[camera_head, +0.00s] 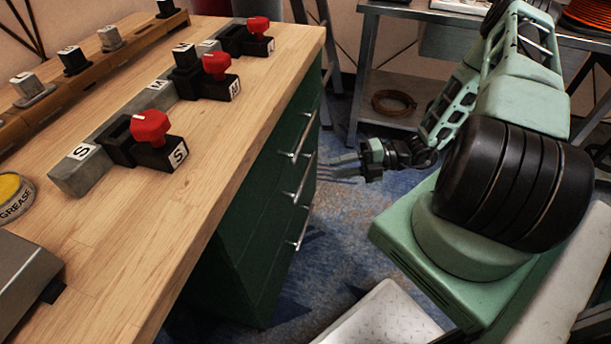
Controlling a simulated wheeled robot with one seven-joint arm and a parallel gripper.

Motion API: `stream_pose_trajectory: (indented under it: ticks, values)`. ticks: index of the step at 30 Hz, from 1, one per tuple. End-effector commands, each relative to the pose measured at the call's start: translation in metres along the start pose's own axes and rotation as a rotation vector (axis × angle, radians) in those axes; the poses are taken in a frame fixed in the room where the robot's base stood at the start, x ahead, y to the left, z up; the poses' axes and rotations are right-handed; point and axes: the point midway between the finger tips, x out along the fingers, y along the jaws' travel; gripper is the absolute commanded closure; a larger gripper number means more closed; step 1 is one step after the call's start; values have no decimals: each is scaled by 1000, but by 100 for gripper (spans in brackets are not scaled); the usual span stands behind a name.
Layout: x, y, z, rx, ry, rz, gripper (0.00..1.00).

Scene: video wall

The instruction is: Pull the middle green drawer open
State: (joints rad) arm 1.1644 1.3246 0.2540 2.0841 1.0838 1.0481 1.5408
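The green drawer cabinet stands under the wooden worktop, its front seen at a steep slant. Three metal bar handles show one above another. The middle green drawer (272,208) looks closed, flush with the others, with its bar handle (302,182) sticking out to the right. My gripper (340,166) is to the right of the handles, its fingers pointing left toward the cabinet. The fingers look apart with nothing between them. A gap shows between the fingertips and the middle handle; its exact depth is hard to tell.
The wooden worktop (110,235) holds red-knobbed switch blocks (153,140), grey blocks and a grease tin (14,196). A metal shelf (375,80) with a coiled cable (394,103) stands behind. Blue carpet (335,245) lies open in front of the drawers.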

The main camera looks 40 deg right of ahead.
Motion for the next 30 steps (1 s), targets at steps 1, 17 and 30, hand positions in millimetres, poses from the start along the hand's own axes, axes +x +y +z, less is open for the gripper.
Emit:
stream_pose_trajectory:
  ticks: [1,17,30]
  values:
    - [12,-1,-1,1,5,2,68]
    - [91,0,-1,-1,2,0,68]
    - [94,0,-1,-1,1,-1,93]
